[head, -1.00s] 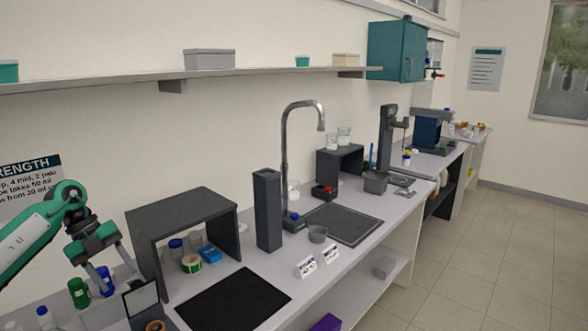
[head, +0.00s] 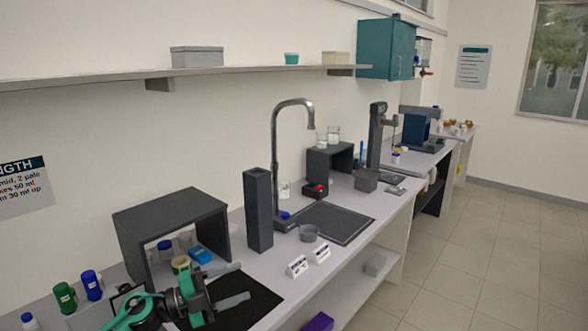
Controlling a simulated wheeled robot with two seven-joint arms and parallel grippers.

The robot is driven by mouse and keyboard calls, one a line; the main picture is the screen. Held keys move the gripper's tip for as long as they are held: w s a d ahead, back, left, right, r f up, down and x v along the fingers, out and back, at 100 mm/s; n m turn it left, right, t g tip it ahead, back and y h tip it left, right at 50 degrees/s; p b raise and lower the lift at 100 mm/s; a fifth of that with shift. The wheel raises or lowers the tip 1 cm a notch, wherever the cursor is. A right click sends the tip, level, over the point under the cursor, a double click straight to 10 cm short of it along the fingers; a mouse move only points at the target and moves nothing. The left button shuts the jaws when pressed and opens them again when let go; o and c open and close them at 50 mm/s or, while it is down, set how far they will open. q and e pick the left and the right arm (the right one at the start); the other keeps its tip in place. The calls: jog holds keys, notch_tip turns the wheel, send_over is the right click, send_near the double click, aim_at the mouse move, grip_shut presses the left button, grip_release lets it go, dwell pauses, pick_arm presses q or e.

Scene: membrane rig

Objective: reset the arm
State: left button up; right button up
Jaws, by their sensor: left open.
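My left gripper (head: 236,287) is in the lower left of the head view. Its two grey fingers point right and stand apart, with nothing between them. It hangs over the black mat (head: 262,302), in front of the dark open-fronted stand (head: 172,218). The green and dark wrist of my left arm comes in from the bottom edge. I cannot tell its exact height above the mat. My right gripper is not in view.
A green-capped bottle (head: 65,297) and a blue-capped bottle (head: 92,285) stand left of the stand. A tall dark column (head: 258,210) and a tap (head: 277,150) rise behind the mat.

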pick_arm(q)
jog(key=s+a+f+n+t+y, duration=0.3)
jog(key=s+a+f+n+y, duration=0.25)
jog(key=f+n+y, duration=0.5)
jog(key=s+a+f+n+t+y, duration=0.4)
jog(key=s+n+y, duration=0.3)
jog(key=n, duration=0.6)
jog(key=s+f+n+g, duration=0.1)
jog(key=s+f+g, duration=0.45)
jog(key=s, duration=0.55)
jog(key=s+f+g, duration=0.5)
jog(key=s+g, duration=0.1)
jog(key=s, duration=0.6)
notch_tip(320, 180, down, 30)
jog(key=s+a+f+g, duration=0.1)
jog(key=s+f, duration=0.8)
jog(key=f, duration=0.1)
jog(key=s+a+f+g, duration=0.1)
jog(key=s+a+f, duration=0.1)
jog(key=s+f, duration=0.8)
jog(key=shift+s+a+f, duration=0.15)
jog(key=shift+a+f, duration=0.1)
jog(key=shift+f, duration=0.1)
